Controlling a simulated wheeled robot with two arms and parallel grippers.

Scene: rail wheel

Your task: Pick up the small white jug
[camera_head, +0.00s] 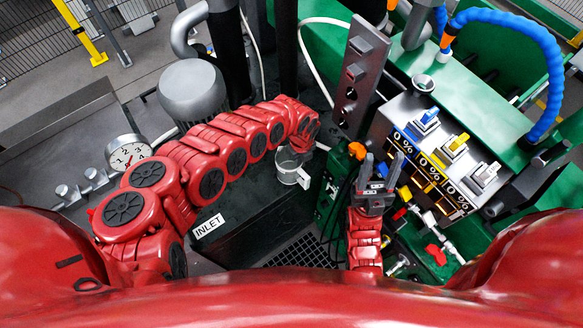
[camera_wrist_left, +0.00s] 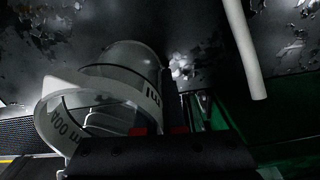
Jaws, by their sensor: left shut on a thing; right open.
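The small white jug (camera_head: 291,167) is a translucent measuring cup with a white rim, above the dark top left of the green machine in the head view. My left arm reaches over to it, and its gripper, largely hidden in the head view, is at the jug's upper side. In the left wrist view the jug (camera_wrist_left: 75,112), with dark volume marks, lies against the left gripper (camera_wrist_left: 160,131), which is shut on it. The exact grip point is hidden. My right gripper (camera_head: 381,165) points up, open and empty, to the right of the jug.
A panel with blue, yellow and white switches (camera_head: 453,147) stands right of my right gripper. A grey metal post (camera_head: 361,75) rises behind the jug. A dial gauge (camera_head: 129,154) and a grey motor (camera_head: 192,92) are at left. A dark box labelled INLET (camera_head: 208,226) lies below my left arm.

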